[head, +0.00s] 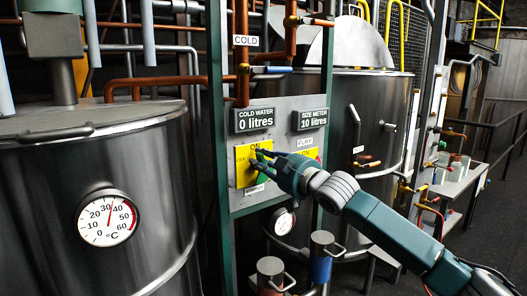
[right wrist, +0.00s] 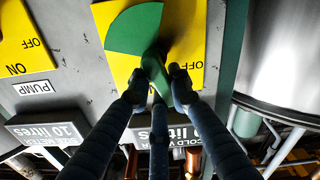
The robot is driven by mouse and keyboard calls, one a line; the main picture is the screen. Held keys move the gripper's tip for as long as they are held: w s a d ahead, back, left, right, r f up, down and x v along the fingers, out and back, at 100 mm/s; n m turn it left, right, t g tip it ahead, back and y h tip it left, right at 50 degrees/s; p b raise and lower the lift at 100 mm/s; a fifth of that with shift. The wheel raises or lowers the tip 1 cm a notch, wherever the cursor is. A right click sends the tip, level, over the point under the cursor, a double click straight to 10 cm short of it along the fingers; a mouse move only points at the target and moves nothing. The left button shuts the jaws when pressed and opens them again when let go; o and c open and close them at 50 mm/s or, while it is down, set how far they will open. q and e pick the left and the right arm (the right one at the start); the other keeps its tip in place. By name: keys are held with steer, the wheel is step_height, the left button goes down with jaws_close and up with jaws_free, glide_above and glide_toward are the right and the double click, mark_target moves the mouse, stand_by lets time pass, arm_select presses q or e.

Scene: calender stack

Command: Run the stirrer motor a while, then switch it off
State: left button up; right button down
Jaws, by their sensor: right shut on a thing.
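A yellow switch plate (head: 243,178) is on the grey control panel, with ON at its top edge. My right gripper (head: 264,160) reaches it from the right and covers much of it. In the right wrist view, which is upside down, the yellow plate (right wrist: 196,40) carries a green switch with a sector-shaped part (right wrist: 135,30) and a handle (right wrist: 152,62). My right gripper (right wrist: 160,82) has its dark fingers closed around the handle. The fingers partly hide the plate's lettering and the handle. I cannot read a stirrer label. My left gripper is not in view.
A second yellow switch plate (right wrist: 20,40), labelled PUMP (right wrist: 33,87), is beside it. Displays above read COLD WATER 0 litres (head: 254,119) and SIZE METER 10 litres (head: 312,120). Steel tanks (head: 100,200) (head: 345,105) flank the panel; pipes run above.

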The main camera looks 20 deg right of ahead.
mark_target(248, 165)
steer(key=n+p, duration=0.1)
steer(key=n, duration=0.1)
steer(key=n+p, duration=0.1)
steer(key=p, duration=0.1)
steer(key=shift+s+a+n, duration=0.15)
steer(key=shift+a+n, duration=0.25)
steer(key=shift+s+a+f+n+p, duration=0.1)
steer(key=shift+a+f+n+p, duration=0.15)
steer(key=shift+n+p, duration=1.15)
steer(key=shift+s+a+f+n+p, duration=0.15)
steer(key=shift+f+n+p, duration=0.45)
steer(key=shift+n, duration=1.4)
steer(key=shift+w+a+f+n+p, duration=0.1)
steer(key=shift+a+n+p, duration=0.1)
steer(key=shift+n+p, duration=1.25)
steer(key=shift+n, duration=0.55)
steer(key=c, duration=1.8)
jaws_free()
steer(key=shift+c, duration=0.2)
steer(key=shift+o, duration=1.4)
steer(key=shift+f, duration=0.2)
